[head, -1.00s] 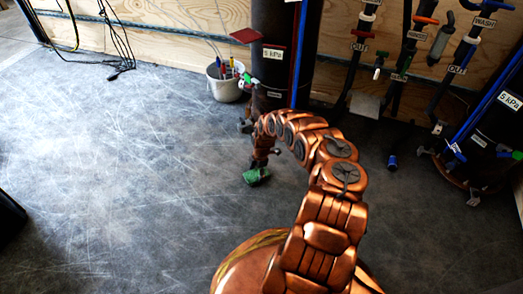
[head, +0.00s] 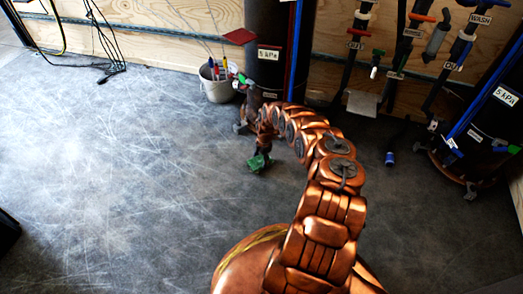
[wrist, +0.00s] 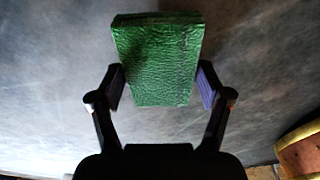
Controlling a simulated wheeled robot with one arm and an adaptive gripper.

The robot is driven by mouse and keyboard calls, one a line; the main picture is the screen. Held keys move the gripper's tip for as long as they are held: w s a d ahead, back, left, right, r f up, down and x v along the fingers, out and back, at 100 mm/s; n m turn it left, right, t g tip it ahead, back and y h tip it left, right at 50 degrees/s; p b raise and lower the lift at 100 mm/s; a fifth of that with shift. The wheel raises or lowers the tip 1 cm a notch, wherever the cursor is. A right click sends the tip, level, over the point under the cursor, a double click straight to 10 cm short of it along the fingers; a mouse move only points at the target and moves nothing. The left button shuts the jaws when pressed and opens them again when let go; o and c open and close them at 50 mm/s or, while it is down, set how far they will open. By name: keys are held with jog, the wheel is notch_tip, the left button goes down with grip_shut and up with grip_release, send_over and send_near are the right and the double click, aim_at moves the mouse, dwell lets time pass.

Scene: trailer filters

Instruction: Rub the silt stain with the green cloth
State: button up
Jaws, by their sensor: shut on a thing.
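The green cloth (head: 258,163) is a thick block-like pad with a wrinkled surface, low over the grey floor in the head view. My gripper (wrist: 161,80) is shut on the green cloth (wrist: 158,55), with one dark finger at each side of it in the wrist view. My gripper also shows small at the end of my copper arm in the head view (head: 262,153). Whether the cloth touches the floor is not clear. I cannot make out a distinct silt stain. A darker area beside the cloth in the wrist view may be shadow.
The scratched floor (head: 110,190) is clear to the left. A bucket of tools (head: 217,88) and a dark column (head: 270,30) stand behind the gripper. Hoses and valves hang at the back right. A small blue object (head: 390,158) lies on the floor.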

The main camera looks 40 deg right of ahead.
jog(key=r, duration=0.1)
jog(key=p, duration=0.1)
jog(key=r, duration=0.1)
jog(key=shift+a+r+p, duration=0.25)
jog(key=shift+r+p, duration=0.1)
jog(key=shift+p, duration=0.05)
jog(key=shift+r+p, duration=1.1)
jog(key=shift+r, duration=0.3)
